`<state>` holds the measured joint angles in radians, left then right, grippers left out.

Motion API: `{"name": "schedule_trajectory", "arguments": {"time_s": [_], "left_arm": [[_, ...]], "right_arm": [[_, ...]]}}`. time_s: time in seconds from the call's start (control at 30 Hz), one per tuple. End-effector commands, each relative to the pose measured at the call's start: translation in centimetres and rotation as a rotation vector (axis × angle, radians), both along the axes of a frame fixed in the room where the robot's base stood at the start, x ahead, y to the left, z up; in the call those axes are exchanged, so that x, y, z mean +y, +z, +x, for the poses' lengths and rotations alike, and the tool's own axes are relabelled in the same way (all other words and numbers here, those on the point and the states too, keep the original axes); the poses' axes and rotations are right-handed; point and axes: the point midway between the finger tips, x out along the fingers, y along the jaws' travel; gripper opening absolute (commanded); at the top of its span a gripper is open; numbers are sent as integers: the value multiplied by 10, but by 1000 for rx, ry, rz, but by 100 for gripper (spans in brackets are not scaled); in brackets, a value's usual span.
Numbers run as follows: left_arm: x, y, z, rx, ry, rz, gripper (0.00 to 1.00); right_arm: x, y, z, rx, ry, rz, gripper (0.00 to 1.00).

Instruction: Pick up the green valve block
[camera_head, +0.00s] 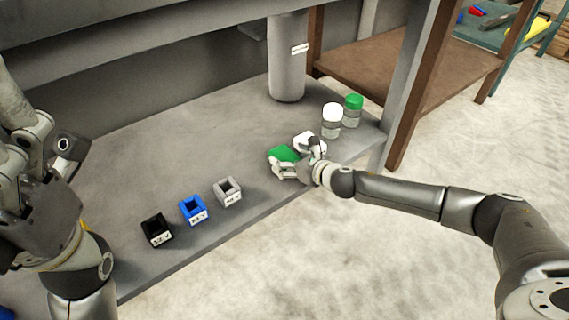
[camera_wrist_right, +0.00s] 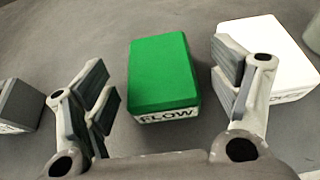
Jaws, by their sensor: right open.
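The green valve block (camera_head: 283,154) lies on the grey table near its front edge, right of centre in the head view. In the right wrist view the green block (camera_wrist_right: 163,75) has a white front label reading "FLOW". My right gripper (camera_head: 297,160) is open at the block and partly covers it in the head view. In the wrist view its fingers (camera_wrist_right: 168,92) stand apart to the left and right of the block, with visible gaps on both sides. My left arm's hand (camera_head: 35,180) is at the left edge, and its jaw opening is unclear.
A white block (camera_wrist_right: 270,60) sits close behind the right-hand finger. A grey block (camera_wrist_right: 18,105) is at the left. White-capped (camera_head: 332,120) and green-capped (camera_head: 352,110) jars stand behind.

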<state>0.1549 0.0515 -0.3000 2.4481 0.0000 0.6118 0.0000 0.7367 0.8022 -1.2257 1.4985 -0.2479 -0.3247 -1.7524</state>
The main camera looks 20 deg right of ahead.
Motion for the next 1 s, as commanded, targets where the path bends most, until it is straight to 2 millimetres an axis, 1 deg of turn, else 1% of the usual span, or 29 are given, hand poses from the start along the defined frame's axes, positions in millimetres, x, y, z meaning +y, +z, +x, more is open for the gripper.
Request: {"name": "schedule_trajectory", "arguments": {"time_s": [0.03,0.23,0.57,1.0], "left_arm": [[0,-2,-3,-20,1,0,78],[-1,5,-9,-57,3,4,78],[-2,9,-10,-63,4,5,78],[-2,8,-10,-63,3,6,78]], "right_arm": [[3,-7,5,-1,1,2,82],[9,-13,21,-2,1,1,82],[10,-12,25,0,1,1,82],[9,-13,24,0,1,1,26]]}}
